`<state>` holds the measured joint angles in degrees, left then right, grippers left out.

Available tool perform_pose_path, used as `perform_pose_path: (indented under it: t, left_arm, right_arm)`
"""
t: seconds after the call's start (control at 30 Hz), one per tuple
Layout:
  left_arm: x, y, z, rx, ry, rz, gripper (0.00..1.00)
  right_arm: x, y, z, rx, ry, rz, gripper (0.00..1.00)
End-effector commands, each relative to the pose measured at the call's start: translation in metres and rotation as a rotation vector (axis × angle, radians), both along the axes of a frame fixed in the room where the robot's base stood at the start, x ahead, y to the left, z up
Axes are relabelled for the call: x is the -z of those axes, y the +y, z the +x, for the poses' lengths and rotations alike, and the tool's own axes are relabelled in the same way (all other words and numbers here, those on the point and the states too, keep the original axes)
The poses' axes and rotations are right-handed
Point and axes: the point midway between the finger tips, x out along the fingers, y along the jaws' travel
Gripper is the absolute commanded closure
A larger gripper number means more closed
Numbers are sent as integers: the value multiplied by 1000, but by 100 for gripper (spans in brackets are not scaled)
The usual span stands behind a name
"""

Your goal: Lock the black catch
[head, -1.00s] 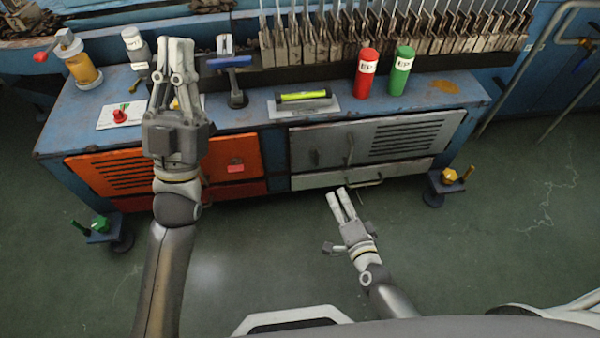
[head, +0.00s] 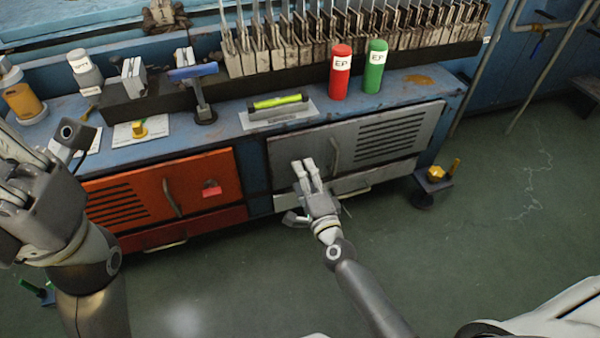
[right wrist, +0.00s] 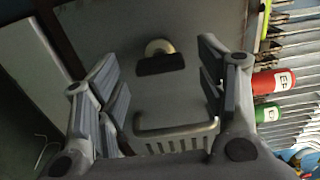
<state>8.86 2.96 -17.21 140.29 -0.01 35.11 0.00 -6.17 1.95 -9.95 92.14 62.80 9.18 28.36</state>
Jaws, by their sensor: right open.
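The black catch (right wrist: 160,64) is a dark bar below a pale round disc, on the grey cabinet door (right wrist: 118,30) in the right wrist view. In the head view my right gripper hides it; the grey door (head: 385,140) with its curved handle (head: 336,153) shows there. My right gripper (head: 304,163) is in front of the door's left part. In the right wrist view its open, empty fingers (right wrist: 162,78) appear on either side of the catch, with the handle (right wrist: 178,132) below. My left gripper (head: 25,175) is at the left edge, partly cut off; its jaw state is unclear.
An orange door (head: 165,185) with a red padlock (head: 211,187) is to the left. The bench top carries a green level (head: 278,101), a blue-topped stand (head: 195,80), and red (head: 340,70) and green (head: 376,68) cylinders. A yellow-knobbed stand (head: 436,174) is right of the cabinet.

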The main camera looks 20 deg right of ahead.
Motion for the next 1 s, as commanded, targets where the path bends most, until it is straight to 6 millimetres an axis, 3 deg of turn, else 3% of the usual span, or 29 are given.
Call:
perform_pose_path:
  t: [0.2,0.57,1.0]
  left_arm:
    - [-2,-1,-2,-1,-17,2,100]
    - [-4,-1,-3,-1,-26,2,100]
    - [-4,-1,-3,-1,-24,2,100]
  right_arm:
    - [1,1,25,0,0,0,36]
    - [0,1,30,0,1,0,36]
    - [0,1,30,-1,1,0,91]
